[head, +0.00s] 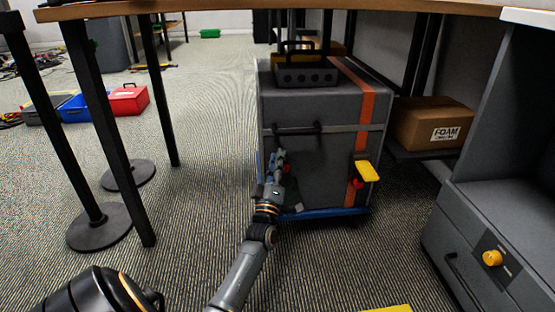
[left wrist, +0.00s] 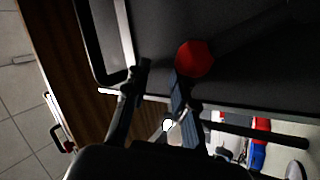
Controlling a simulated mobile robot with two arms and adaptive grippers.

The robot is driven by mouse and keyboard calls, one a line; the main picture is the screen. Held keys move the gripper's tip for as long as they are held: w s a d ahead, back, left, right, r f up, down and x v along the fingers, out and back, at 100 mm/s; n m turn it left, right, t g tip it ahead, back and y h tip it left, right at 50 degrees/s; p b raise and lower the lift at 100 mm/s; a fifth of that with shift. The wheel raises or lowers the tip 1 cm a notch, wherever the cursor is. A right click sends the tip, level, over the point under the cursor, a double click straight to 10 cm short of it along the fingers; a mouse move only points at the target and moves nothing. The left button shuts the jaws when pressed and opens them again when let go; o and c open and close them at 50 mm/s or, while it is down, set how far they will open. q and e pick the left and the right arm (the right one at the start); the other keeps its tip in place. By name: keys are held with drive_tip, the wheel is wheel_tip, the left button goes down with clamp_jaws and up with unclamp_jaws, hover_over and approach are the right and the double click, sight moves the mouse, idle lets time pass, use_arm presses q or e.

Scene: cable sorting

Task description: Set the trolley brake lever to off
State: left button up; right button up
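A grey trolley-like case (head: 335,190) with an orange stripe stands on a blue base (head: 325,212) under the table. My left gripper (head: 278,158) is in front of its left part, with a small red part partly hidden behind the fingers. In the left wrist view a red knob (left wrist: 195,58) sits by a dark surface, just beyond the right fingertip. The fingers of my left gripper (left wrist: 158,80) are apart there, with no object clearly between them. A yellow block (head: 368,171) with a red part is at the case's right. The brake lever's setting cannot be read. My right gripper is not in view.
A wooden tabletop (head: 285,9) spans above the case, with black legs at left. A cardboard box (head: 432,122) is on a shelf at right. A grey cabinet (head: 500,240) with a yellow knob (head: 492,258) stands at far right.

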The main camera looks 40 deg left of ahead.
use_arm(q)
drive_tip(key=shift+r, duration=0.45)
drive_tip(key=shift+w+d, duration=0.1)
drive_tip(key=shift+c, duration=0.4)
